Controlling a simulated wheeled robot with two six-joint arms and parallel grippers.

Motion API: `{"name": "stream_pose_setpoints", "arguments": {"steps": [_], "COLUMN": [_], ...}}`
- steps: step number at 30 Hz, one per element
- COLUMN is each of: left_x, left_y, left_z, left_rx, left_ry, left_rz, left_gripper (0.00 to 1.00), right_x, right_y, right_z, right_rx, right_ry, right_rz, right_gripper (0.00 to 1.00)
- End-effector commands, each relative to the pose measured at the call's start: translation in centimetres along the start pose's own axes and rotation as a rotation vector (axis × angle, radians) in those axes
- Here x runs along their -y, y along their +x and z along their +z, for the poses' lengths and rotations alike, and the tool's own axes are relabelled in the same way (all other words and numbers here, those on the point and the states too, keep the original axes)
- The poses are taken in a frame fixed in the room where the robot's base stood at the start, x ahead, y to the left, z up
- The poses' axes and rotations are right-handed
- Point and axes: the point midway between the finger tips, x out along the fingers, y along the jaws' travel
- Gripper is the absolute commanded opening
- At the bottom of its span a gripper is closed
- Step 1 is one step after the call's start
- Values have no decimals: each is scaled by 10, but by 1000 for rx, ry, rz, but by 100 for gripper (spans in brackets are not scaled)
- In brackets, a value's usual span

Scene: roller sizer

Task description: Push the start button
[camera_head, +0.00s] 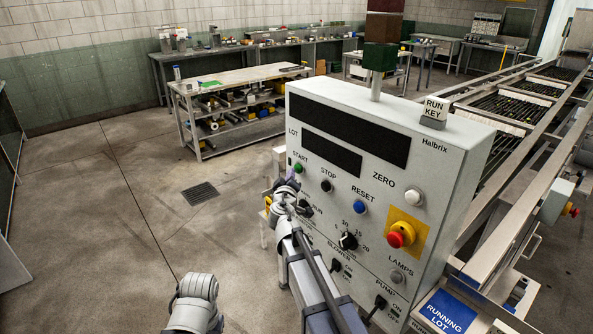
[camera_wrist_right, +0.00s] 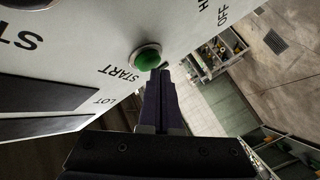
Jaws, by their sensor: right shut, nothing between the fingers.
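The green start button (camera_head: 298,168) is on the upper left of the grey control panel (camera_head: 330,235), under the word START. In the right wrist view the button (camera_wrist_right: 147,59) is a green dome in a pale ring. My right gripper (camera_head: 284,187) is just below and left of the button in the head view. In the right wrist view the closed fingers (camera_wrist_right: 161,78) are empty and their tips are right beside the button's edge. I cannot tell whether they touch it.
Near the start button are a black stop button (camera_head: 326,186), a blue reset button (camera_head: 360,207), knobs and a red emergency stop (camera_head: 400,235) on yellow. A conveyor line (camera_head: 520,130) runs on the right. A workbench (camera_head: 240,77) stands behind. The floor at left is clear.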

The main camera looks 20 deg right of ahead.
Motion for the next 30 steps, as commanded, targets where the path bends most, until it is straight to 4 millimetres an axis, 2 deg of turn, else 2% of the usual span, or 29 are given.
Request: {"name": "stream_pose_setpoints", "arguments": {"steps": [30], "left_x": [0], "left_y": [0], "left_z": [0], "left_rx": [0], "left_ry": [0], "left_rz": [0], "left_gripper": [50], "right_x": [-4], "right_y": [5], "right_z": [4], "right_rx": [0], "right_ry": [0], "right_rz": [0], "right_gripper": [0]}}
